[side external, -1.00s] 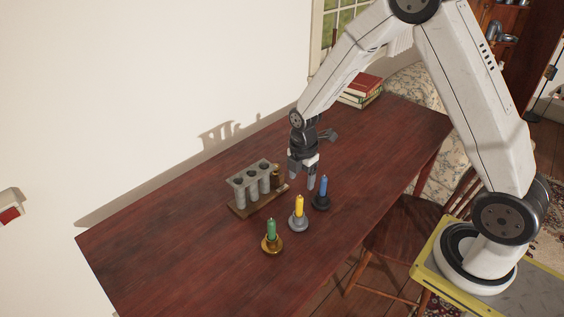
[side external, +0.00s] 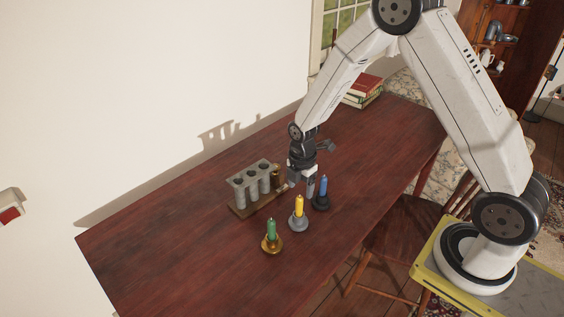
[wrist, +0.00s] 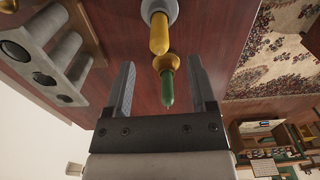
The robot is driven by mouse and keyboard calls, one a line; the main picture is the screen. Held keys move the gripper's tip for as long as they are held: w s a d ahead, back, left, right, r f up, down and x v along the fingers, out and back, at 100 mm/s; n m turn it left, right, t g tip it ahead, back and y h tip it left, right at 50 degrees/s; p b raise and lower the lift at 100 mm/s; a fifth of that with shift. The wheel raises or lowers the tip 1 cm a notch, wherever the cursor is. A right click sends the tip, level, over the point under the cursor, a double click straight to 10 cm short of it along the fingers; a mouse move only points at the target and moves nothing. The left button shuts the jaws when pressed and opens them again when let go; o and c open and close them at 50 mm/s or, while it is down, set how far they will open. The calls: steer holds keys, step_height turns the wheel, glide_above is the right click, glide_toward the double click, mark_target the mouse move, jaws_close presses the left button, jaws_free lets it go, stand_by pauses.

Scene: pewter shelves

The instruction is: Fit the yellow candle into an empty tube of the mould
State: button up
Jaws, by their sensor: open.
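The yellow candle (side external: 299,206) stands upright in a grey holder (side external: 298,222) between the green and blue candles. It also shows in the wrist view (wrist: 159,35), ahead of the fingertips. My gripper (side external: 302,188) is open and empty, above the table, up and behind the yellow candle and apart from it. In the wrist view its two fingers (wrist: 162,80) are spread, with the green candle seen between them. The grey mould (side external: 251,183) stands on a wooden base left of my gripper, with dark tube mouths showing. Its right end, near a brass-coloured piece, is hard to make out.
A green candle (side external: 271,229) stands in a brass holder at front left. A blue candle (side external: 323,187) stands in a dark holder just right of my gripper. Books (side external: 362,90) lie at the table's back. The left table surface (side external: 170,240) is clear.

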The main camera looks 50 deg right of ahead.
mark_target(300, 197)
steer(key=shift+f, duration=2.3)
jaws_close()
